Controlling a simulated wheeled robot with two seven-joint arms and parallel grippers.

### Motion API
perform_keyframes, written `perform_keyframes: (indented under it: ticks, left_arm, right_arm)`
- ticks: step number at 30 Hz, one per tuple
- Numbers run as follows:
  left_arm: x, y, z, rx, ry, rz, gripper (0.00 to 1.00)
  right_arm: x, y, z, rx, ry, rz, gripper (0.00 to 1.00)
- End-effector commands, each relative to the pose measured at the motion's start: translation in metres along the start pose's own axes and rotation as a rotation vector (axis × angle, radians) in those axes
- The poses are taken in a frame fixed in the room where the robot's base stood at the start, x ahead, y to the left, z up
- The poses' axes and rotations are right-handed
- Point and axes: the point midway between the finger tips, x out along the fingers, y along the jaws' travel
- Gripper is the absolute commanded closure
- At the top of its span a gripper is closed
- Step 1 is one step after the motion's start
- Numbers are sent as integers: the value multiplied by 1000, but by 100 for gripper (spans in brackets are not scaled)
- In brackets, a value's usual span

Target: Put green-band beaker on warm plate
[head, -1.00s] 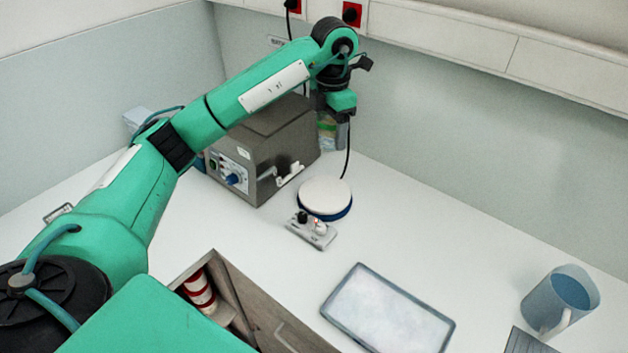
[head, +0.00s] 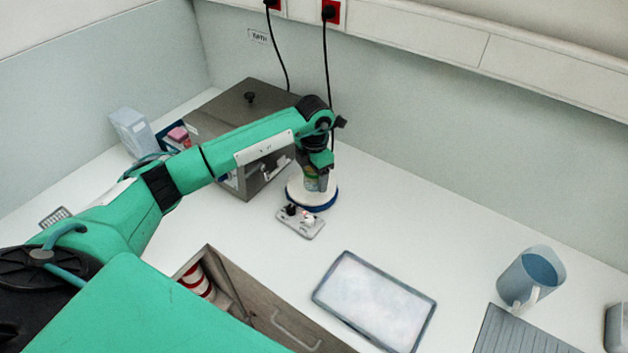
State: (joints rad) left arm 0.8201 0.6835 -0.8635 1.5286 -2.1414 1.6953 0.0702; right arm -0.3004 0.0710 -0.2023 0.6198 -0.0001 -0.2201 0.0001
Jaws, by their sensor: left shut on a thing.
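My left gripper (head: 318,172) is shut on the green-band beaker (head: 311,181), which is mostly hidden by the gripper. The beaker is right over the warm plate, a round white-topped hot plate (head: 297,197) with a blue rim and a grey control block with knobs in front. I cannot tell whether the beaker's base touches the plate. My right gripper does not show.
A grey metal bath box (head: 232,108) stands behind my left arm. A white framed tray (head: 374,302) lies in front, beside an open drawer (head: 270,318) with red-and-white items. A blue jug (head: 531,275) stands at right. The table between plate and jug is clear.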

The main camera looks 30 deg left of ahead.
Motion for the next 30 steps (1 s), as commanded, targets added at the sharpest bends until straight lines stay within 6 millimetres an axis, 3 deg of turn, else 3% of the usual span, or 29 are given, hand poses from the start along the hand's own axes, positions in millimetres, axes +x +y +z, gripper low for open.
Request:
perform_keyframes:
  ticks: [7,18,19,22,30]
  left_arm:
    - [33,-1,-1,-1,3,-2,59]
    - [42,0,-1,0,1,0,59]
    - [41,0,-1,0,2,0,31]
    - [40,0,-1,0,2,0,12]
    - [40,0,-1,0,2,0,11]
  right_arm:
    - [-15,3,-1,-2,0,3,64]
    - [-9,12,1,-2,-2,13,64]
    - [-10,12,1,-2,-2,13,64]
    - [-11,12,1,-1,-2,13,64]
    - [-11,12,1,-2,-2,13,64]
